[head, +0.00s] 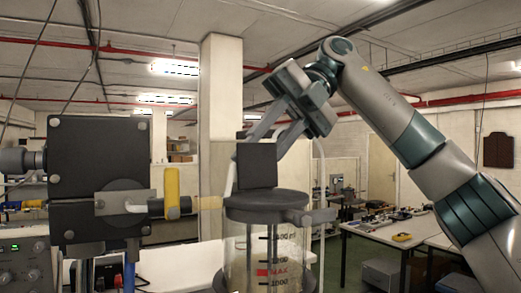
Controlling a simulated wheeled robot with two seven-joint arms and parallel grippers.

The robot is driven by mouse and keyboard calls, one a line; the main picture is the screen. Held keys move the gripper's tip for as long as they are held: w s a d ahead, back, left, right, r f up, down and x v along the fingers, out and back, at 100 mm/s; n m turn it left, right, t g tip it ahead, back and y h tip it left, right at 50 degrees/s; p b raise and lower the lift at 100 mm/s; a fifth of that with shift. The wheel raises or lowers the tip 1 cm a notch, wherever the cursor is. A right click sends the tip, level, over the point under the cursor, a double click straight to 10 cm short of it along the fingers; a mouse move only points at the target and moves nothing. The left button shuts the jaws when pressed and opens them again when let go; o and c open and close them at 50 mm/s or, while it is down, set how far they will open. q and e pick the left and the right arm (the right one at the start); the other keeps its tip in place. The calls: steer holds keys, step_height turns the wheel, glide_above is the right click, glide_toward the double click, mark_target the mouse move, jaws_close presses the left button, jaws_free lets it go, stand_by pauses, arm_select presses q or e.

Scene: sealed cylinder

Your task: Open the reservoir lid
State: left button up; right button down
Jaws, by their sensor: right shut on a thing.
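The reservoir (269,262) is a clear upright cylinder with printed level marks and a red MAX band. A dark round cover (268,203) sits level on its top. A dark square plate (256,165) stands upright above the cover; I cannot tell whether it is the lid itself or a part fixed to it. My right gripper (277,131) reaches down from the upper right and is shut at the plate's upper right edge. Its fingertips are partly hidden behind the plate. My left gripper is not in view.
A dark boxy device (98,172) with a yellow handle (172,193) stands close left of the reservoir. A panel with knobs (22,265) is at the lower left. A pale pillar (219,120) rises behind. Tables with small items (390,224) stand back right.

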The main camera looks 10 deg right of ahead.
steer(key=shift+w+f, duration=0.1)
stand_by(0.4)
steer(key=c, duration=1.6)
jaws_free()
steer(key=shift+o, duration=0.2)
